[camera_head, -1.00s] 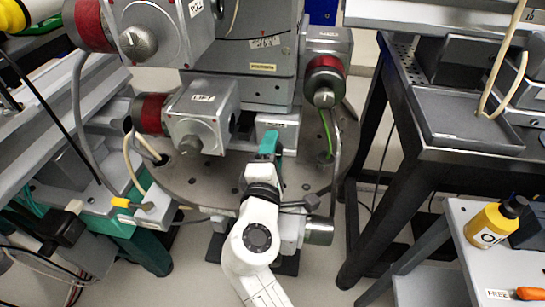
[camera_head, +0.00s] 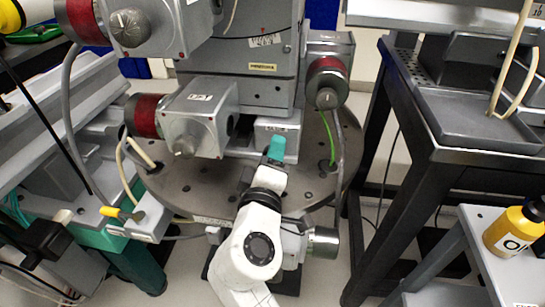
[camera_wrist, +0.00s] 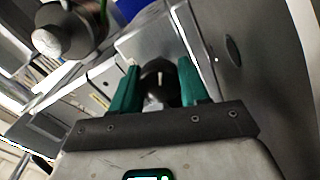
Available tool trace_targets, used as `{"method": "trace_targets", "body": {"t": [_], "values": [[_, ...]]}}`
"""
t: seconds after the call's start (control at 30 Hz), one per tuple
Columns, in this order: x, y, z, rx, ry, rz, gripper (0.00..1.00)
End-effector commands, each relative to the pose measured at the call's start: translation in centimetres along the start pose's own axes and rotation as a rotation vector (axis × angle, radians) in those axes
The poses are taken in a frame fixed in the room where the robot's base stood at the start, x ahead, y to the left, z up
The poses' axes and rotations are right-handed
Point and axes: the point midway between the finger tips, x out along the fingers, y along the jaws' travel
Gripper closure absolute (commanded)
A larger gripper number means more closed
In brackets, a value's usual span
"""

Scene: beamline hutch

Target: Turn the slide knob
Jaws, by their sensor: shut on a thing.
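The dark round knob (camera_wrist: 158,88) with a white pointer line shows in the wrist view, between the teal fingers of my gripper (camera_wrist: 160,77). My gripper is shut on it. In the head view my gripper (camera_head: 277,147) reaches the front of a small grey block (camera_head: 285,127) with a white label too small to read. There the fingers and hand hide the knob. I take it as the slide knob from the task.
A grey box labelled LIFT (camera_head: 205,112) with its own knob (camera_head: 185,145) stands left of my gripper. A red-banded motor (camera_head: 328,75) is at right. Cables hang beside the round perforated plate (camera_head: 185,185). A black-framed bench (camera_head: 445,155) and yellow bottle (camera_head: 515,230) are further right.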

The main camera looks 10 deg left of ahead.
Motion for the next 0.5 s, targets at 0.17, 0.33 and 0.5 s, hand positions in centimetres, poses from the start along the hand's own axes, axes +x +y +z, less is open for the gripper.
{"method": "trace_targets", "body": {"t": [0.17, 0.33, 0.5], "values": [[0.0, -0.21, 0.2, 0.001, -0.005, -0.004, 0.86], [0.0, -0.22, 0.22, 0.0, -0.006, -0.004, 0.86], [0.0, -0.17, 0.18, 0.0, -0.005, -0.003, 0.39]]}}
